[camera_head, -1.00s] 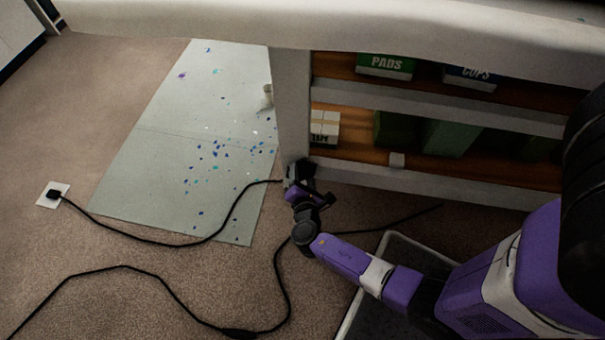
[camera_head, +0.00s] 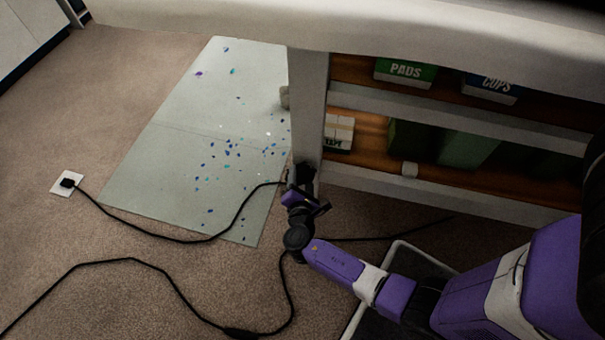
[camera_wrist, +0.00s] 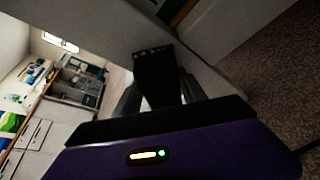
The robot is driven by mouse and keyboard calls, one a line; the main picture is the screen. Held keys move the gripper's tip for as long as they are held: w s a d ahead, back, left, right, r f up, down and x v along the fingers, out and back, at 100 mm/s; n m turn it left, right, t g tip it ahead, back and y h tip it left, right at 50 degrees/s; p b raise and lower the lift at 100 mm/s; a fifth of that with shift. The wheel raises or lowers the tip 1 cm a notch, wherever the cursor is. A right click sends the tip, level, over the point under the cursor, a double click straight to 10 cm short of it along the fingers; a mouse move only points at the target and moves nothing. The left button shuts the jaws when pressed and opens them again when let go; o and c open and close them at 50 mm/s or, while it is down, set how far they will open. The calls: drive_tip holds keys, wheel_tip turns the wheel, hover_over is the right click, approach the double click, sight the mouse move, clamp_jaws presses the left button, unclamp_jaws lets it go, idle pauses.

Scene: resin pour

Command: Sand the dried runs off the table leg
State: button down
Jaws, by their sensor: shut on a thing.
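The pale table leg (camera_head: 308,105) stands at the left end of the shelved table. In the wrist view a pale band, seemingly the same leg (camera_wrist: 110,28), crosses the top. My gripper (camera_head: 301,183) is low beside the leg's foot. It is shut on a dark tool, seemingly the sander (camera_wrist: 157,75), whose far end is at or very close to the leg. I cannot tell if they touch. In the head view my gripper and wrist largely hide the tool. I cannot make out any dried runs on the leg.
A black cord (camera_head: 205,239) runs from a floor outlet (camera_head: 67,184) to near my gripper; more cord loops across the carpet. A speckled sheet (camera_head: 165,165) lies left of the leg. A dark tray with a pale rim (camera_head: 368,296) sits under my arm. Shelves hold boxes (camera_head: 404,72).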

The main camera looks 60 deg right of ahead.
drive_tip(key=shift+s+a+f, duration=0.1)
drive_tip(key=shift+s+a, duration=0.15)
drive_tip(key=shift+a, duration=0.45)
drive_tip(key=shift+s+a+r, duration=0.1)
drive_tip(key=shift+s+a, duration=0.2)
drive_tip(key=shift+a, duration=0.35)
drive_tip(key=shift+s+a+f, duration=0.1)
drive_tip(key=shift+s+a, duration=0.15)
drive_tip(key=shift+a, duration=0.45)
drive_tip(key=shift+a, duration=0.15)
drive_tip(key=shift+s+a+p, duration=0.2)
drive_tip(key=shift+s+a, duration=0.05)
drive_tip(key=shift+a, duration=0.4)
drive_tip(key=shift+s+a+p, duration=0.2)
drive_tip(key=shift+s+a, duration=0.05)
drive_tip(key=shift+a, duration=0.4)
